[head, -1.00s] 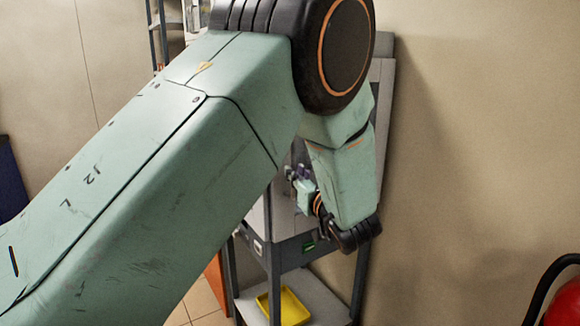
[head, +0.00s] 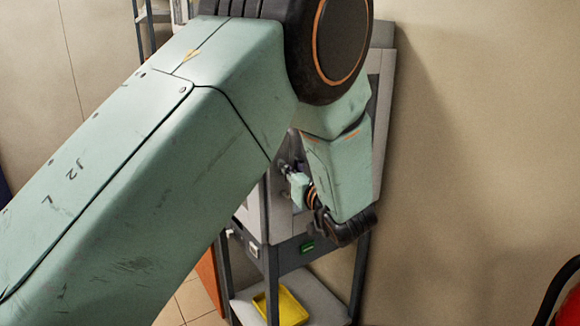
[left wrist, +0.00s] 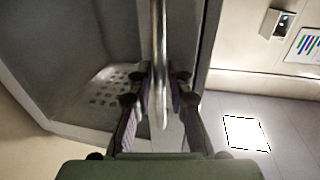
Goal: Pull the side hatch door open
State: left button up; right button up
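The side hatch handle is a shiny vertical metal bar (left wrist: 160,35) in the left wrist view. In the head view my left gripper (head: 288,172) is small, at the grey cabinet (head: 282,222), with the handle hard to make out. My arm hides much of the cabinet. My right gripper is not in view.
The cabinet stands on a dark-legged frame with a yellow tray (head: 282,306) on its lower shelf. A beige wall (head: 480,130) is close on the right. A red object with a black hose (head: 568,305) is at the bottom right.

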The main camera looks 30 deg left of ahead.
pick_arm(q)
jog(key=shift+s+d+r, duration=0.1)
jog(key=shift+s+r, duration=0.05)
jog(key=shift+s, duration=0.05)
jog(key=shift+w+a+f, duration=0.35)
jog(key=shift+c, duration=1.2)
jog(key=shift+d+r, duration=0.15)
jog(key=shift+d, duration=0.05)
grip_shut()
